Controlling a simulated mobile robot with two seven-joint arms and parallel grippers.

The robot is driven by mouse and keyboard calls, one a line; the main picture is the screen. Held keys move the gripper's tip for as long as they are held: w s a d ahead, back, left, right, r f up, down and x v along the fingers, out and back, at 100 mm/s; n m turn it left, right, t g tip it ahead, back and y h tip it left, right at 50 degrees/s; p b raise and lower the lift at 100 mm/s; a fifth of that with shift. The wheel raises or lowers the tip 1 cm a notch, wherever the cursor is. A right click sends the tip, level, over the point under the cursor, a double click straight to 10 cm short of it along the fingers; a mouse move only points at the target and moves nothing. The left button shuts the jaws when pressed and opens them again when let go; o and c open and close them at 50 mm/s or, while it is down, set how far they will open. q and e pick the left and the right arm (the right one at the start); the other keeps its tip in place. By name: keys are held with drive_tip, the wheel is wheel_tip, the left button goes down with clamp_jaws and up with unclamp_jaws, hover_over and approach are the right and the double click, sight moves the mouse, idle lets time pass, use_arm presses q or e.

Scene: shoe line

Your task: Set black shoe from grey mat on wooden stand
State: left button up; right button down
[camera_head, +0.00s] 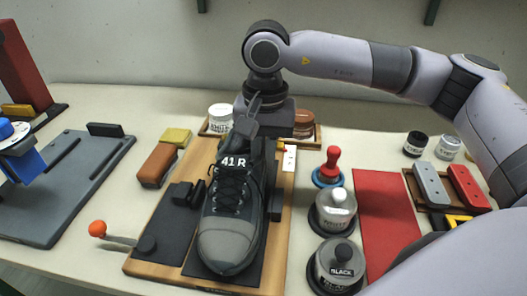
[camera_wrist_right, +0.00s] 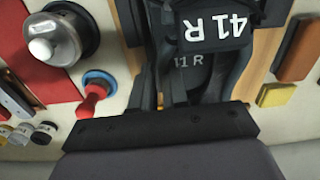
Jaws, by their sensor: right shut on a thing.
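The black shoe (camera_head: 229,210), with a white "41 R" label, lies lengthwise over the dark pad of the wooden stand (camera_head: 155,248), toe toward me. Its sole appears to be on the pad, though I cannot make out the contact. My right gripper (camera_head: 245,124) reaches down from behind and is shut on the shoe's upper rear part. The right wrist view shows the shoe's label and collar (camera_wrist_right: 222,30) at the right gripper (camera_wrist_right: 163,75). The grey mat (camera_head: 75,185) at the left has no shoe on the part that shows. My left gripper is not seen.
An orange-knobbed lever (camera_head: 98,229) projects from the stand's left. Brown and yellow blocks (camera_head: 157,165) stand beside it. To the right are a red-handled tool (camera_head: 330,168), metal pots (camera_head: 337,265) and a red mat (camera_head: 388,220). A blue object (camera_head: 22,160) is at the left edge.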

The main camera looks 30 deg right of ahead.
drive_tip(key=c, duration=1.1)
unclamp_jaws()
drive_tip(key=shift+o, duration=0.2)
drive_tip(key=shift+f, duration=0.1)
wheel_tip(320, 180, up, 7)
drive_tip(key=shift+r, duration=0.15)
